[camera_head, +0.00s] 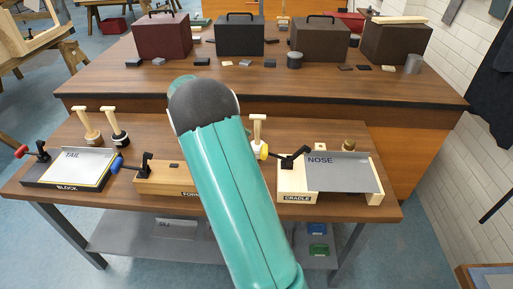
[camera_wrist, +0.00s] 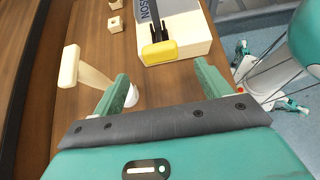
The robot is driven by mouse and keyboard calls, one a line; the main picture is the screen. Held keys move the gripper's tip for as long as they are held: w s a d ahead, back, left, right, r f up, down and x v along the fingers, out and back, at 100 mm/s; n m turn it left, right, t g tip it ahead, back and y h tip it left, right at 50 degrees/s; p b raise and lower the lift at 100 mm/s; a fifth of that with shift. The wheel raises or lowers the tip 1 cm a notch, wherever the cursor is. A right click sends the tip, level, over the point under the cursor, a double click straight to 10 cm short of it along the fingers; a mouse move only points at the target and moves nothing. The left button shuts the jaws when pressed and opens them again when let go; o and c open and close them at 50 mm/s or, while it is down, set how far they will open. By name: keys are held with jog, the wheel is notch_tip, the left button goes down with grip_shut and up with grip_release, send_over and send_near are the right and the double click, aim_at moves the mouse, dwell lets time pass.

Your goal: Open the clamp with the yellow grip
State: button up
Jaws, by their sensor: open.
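The clamp's yellow grip (camera_head: 262,152) shows just right of my arm in the head view, on a black clamp (camera_head: 291,161) mounted on the cradle (camera_head: 297,183) under the NOSE plate (camera_head: 345,173). In the wrist view the yellow grip (camera_wrist: 160,53) lies ahead of my gripper (camera_wrist: 165,84), roughly centred between the finger directions and on two dark bars. My gripper is open, its two teal fingers spread and apart from the grip. In the head view my arm hides the gripper.
The blue-gripped clamp (camera_head: 118,164) and red-gripped clamp (camera_head: 24,151) sit left on the bench.

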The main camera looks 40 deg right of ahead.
jog(key=shift+v, duration=1.6)
jog(key=s+a+r+m+t+y, duration=0.2)
jog(key=s+a+r+t, duration=0.25)
jog(key=a, duration=0.35)
jog(key=s+a+r+m+t+y, duration=0.1)
jog(key=s+a+r+m+t, duration=0.15)
jog(key=a+r, duration=0.4)
jog(key=s+a+m+t+y, duration=0.3)
jog(key=s+a+t, duration=0.4)
jog(key=s+a, duration=0.6)
jog(key=shift+a+r+m+y, duration=0.35)
jog(key=shift+a+y, duration=0.25)
jog(key=shift+a, duration=0.5)
jog(key=shift+s+d, duration=0.15)
